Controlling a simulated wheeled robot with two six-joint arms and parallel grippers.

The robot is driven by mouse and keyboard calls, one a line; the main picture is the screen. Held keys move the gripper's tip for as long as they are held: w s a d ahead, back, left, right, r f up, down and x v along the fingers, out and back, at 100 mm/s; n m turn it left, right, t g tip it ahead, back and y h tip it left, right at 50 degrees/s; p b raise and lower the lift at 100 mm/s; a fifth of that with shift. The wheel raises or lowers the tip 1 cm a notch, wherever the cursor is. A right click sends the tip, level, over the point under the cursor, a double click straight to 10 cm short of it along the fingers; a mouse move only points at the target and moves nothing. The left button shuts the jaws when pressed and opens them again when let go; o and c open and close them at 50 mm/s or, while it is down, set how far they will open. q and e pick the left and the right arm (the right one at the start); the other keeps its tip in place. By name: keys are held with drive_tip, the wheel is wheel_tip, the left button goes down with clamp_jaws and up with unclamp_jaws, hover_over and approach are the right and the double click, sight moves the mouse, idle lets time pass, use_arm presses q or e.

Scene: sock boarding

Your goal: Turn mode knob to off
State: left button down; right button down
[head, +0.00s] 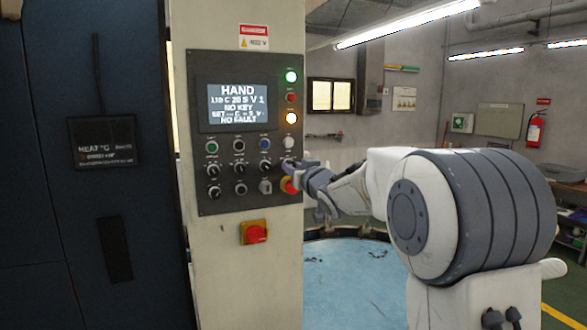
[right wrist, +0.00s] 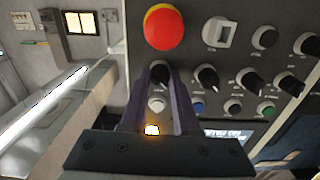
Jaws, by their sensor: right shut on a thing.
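The dark control panel (head: 247,75) stands upright, its screen (head: 237,103) reading HAND at the top and NO FAULT at the bottom. My right gripper (head: 294,169) reaches the panel's right edge, at the right end of the upper knob row. In the right wrist view, where the panel appears upside down, its fingers (right wrist: 160,76) are shut on a black knob (right wrist: 160,72), one on each side. I take this as the mode knob; its label and pointer cannot be read. In the head view the gripper largely covers it. My left gripper is not in view.
A red stop button (right wrist: 164,27) is close to the fingertips, beside the held knob. A white button (right wrist: 157,103) and a lit amber lamp (right wrist: 151,129) lie between the fingers' line. Other black knobs (right wrist: 206,78) are alongside. A lower red switch (head: 255,232) is under the panel.

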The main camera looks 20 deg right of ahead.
drive_tip(key=shift+m+p, duration=2.2)
drive_tip(key=shift+m, duration=2.1)
drive_tip(key=c, duration=0.7)
unclamp_jaws()
drive_tip(key=shift+o, duration=0.2)
drive_tip(key=shift+s, duration=0.15)
drive_tip(key=s+b, duration=0.3)
drive_tip(key=s, duration=0.7)
drive_tip(key=shift+d, duration=0.15)
